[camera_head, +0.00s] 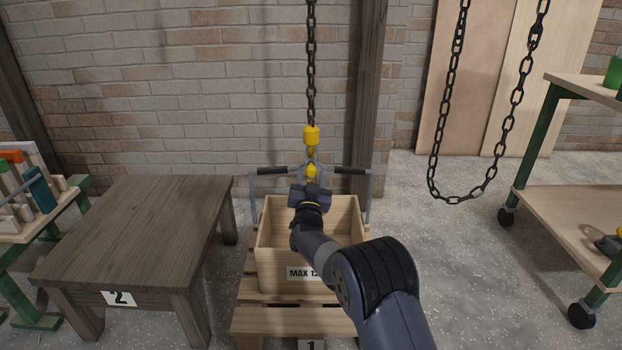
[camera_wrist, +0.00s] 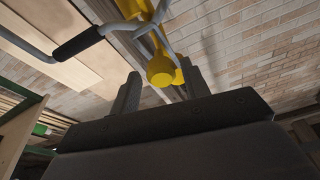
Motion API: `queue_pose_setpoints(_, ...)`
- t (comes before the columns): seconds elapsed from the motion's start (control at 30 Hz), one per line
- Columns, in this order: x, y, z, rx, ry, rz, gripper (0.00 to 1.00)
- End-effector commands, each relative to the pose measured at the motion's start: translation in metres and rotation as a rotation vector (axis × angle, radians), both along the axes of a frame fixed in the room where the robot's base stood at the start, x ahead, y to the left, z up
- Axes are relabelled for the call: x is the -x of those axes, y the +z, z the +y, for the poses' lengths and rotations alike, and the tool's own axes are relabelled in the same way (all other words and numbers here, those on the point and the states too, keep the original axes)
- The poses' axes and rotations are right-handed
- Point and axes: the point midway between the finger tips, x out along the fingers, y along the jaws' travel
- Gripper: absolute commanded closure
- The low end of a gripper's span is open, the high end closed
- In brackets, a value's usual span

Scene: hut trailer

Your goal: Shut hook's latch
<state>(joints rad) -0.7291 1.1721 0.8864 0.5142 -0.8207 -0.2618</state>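The yellow hook (camera_head: 311,135) hangs from a dark chain above the wooden crate (camera_head: 276,260). Its lower yellow part shows right above my gripper (camera_head: 311,187). In the wrist view, the hook's rounded yellow end (camera_wrist: 161,70) appears between the two dark fingertips of my gripper (camera_wrist: 162,88). The fingers are apart, with no visible grip on the yellow part. Whether either finger touches it I cannot tell. Grey metal bars meet at the hook. The latch cannot be made out clearly, so I cannot tell its position.
Grey bars with black grips (camera_head: 271,171) rise at both sides of the crate, near my gripper. The crate stands on a pallet (camera_head: 262,320). A wooden table (camera_head: 140,225) stands at left; a wheeled shelf (camera_head: 570,190) and a looped chain (camera_head: 455,110) are at right.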

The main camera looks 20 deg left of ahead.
Motion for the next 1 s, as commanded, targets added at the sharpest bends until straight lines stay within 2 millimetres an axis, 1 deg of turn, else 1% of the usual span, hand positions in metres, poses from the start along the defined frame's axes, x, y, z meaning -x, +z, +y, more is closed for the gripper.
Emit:
queue_pose_setpoints(0.07,0.000,0.000,0.000,0.000,0.000,0.001,0.50)
queue_pose_setpoints(0.33,0.001,-0.001,0.000,0.001,0.000,0.002,0.50)
queue_pose_setpoints(0.47,0.008,-0.002,-0.002,0.002,0.002,0.003,0.50)
queue_pose_setpoints(0.67,0.030,-0.007,-0.010,0.003,0.002,0.004,0.50)
queue_pose_setpoints(1.0,0.079,-0.020,-0.028,0.003,0.001,0.003,0.50)
